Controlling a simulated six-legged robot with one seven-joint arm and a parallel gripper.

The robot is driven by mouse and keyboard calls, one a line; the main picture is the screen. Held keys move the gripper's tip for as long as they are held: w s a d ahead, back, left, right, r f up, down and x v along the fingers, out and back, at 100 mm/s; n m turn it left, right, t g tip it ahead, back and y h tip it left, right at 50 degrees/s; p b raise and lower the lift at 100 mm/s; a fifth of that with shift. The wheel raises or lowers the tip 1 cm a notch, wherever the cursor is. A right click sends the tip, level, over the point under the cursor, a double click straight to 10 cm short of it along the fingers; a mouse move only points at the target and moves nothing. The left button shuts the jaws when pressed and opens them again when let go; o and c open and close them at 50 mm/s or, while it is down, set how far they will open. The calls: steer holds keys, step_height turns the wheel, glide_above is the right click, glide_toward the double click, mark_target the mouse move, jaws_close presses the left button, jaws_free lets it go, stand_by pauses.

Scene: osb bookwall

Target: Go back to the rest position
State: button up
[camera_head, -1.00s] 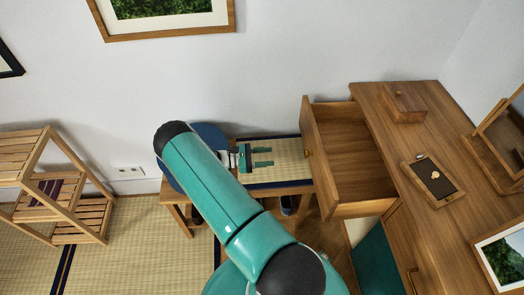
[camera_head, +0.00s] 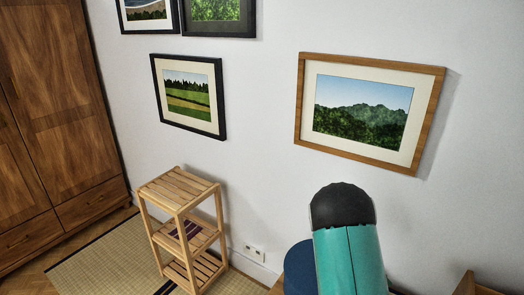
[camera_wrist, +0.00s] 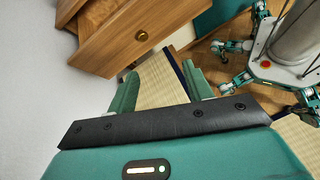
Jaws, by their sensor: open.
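My gripper (camera_wrist: 160,88) shows in the wrist view with its two teal fingers apart and nothing between them. Beyond the fingers is a strip of woven straw-coloured mat with a dark edge. My teal arm with its black cap rises at the lower right of the head view, where the gripper itself is out of sight.
A wooden drawer (camera_wrist: 135,32) with a round knob is close beyond the fingers in the wrist view. My own legs show at its upper right. In the head view, a slatted shelf (camera_head: 183,190) stands by the wall, a wardrobe (camera_head: 60,110) is at left, and framed pictures hang above.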

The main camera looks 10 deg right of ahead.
steer(key=s+a+r+m+t+y, duration=0.1)
steer(key=s+a+r+t, duration=0.3)
steer(key=a+r, duration=0.4)
steer(key=s+a+r+m+t+y, duration=0.2)
steer(key=s+a+r+t+y, duration=0.2)
steer(key=a+r, duration=0.5)
steer(key=s+a+r+m+t+y, duration=0.2)
steer(key=s+a+r+t, duration=0.4)
steer(key=a+r, duration=0.3)
steer(key=shift+s+r+y, duration=0.15)
steer(key=shift+r+y, duration=0.15)
steer(key=shift+r, duration=0.25)
steer(key=c, duration=0.3)
steer(key=shift+d, duration=0.1)
